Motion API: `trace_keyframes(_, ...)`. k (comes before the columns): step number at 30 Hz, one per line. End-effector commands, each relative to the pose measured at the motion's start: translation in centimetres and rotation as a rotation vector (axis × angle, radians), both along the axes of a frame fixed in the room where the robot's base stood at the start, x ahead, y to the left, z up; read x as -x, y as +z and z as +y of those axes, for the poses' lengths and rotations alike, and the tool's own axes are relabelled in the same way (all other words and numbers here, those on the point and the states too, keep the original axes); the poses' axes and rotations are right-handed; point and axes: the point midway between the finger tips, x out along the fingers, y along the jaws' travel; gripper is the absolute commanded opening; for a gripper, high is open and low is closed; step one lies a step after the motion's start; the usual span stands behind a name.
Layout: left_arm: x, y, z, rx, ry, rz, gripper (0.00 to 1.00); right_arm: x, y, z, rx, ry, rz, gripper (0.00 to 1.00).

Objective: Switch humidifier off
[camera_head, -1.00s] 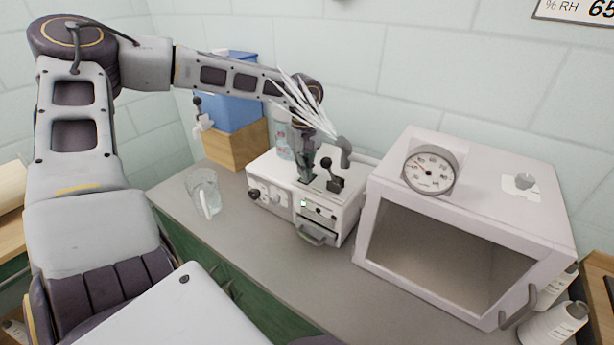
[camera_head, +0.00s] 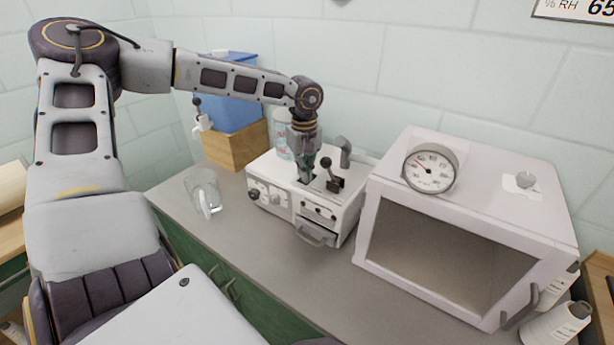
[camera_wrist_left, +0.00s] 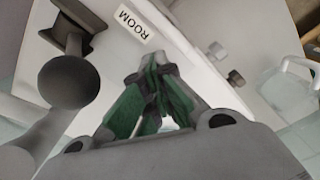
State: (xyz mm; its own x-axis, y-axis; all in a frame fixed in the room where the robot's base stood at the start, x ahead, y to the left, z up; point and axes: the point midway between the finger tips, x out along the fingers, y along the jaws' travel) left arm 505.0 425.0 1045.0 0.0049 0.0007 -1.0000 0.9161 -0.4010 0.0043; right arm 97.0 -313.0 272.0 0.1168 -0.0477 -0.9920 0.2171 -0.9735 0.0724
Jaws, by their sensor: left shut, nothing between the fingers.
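The humidifier (camera_head: 272,203) is a white box on the counter, with knobs on its front, a grey spout (camera_head: 344,150) and a black ball-topped lever (camera_head: 333,178) on top. No white plume shows at the spout. My left gripper (camera_head: 305,178) points down over the top of the box, just left of the lever. It is shut and empty. In the left wrist view, its green-padded fingers (camera_wrist_left: 152,88) meet at the tips, with the lever's dark ball (camera_wrist_left: 68,82) beside them and a ROOM label ahead. Whether the fingers touch the box is unclear.
A white chamber with a dark window (camera_head: 445,250) and a dial gauge (camera_head: 430,168) stands close on the right. A glass jug (camera_head: 204,192) stands on the left of the counter. A blue tank (camera_head: 232,108) on a wooden block is behind. The front counter strip is clear.

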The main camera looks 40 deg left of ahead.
Motion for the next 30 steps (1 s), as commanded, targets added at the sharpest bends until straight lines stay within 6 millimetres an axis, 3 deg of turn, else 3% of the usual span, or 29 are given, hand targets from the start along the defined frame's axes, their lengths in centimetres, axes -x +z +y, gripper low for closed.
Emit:
trace_keyframes(5, 0.2, -0.1, 0.0, 0.002, 0.0, 0.008, 0.0, 0.1, 0.1, 0.2, -0.003, 0.0, 0.002, 0.4)
trace_keyframes(30, 0.1, 4.1, 0.0, 0.001, 0.0, 0.004, 0.0, 0.1, 2.1, 0.2, -0.003, 0.0, 0.002, 0.4)
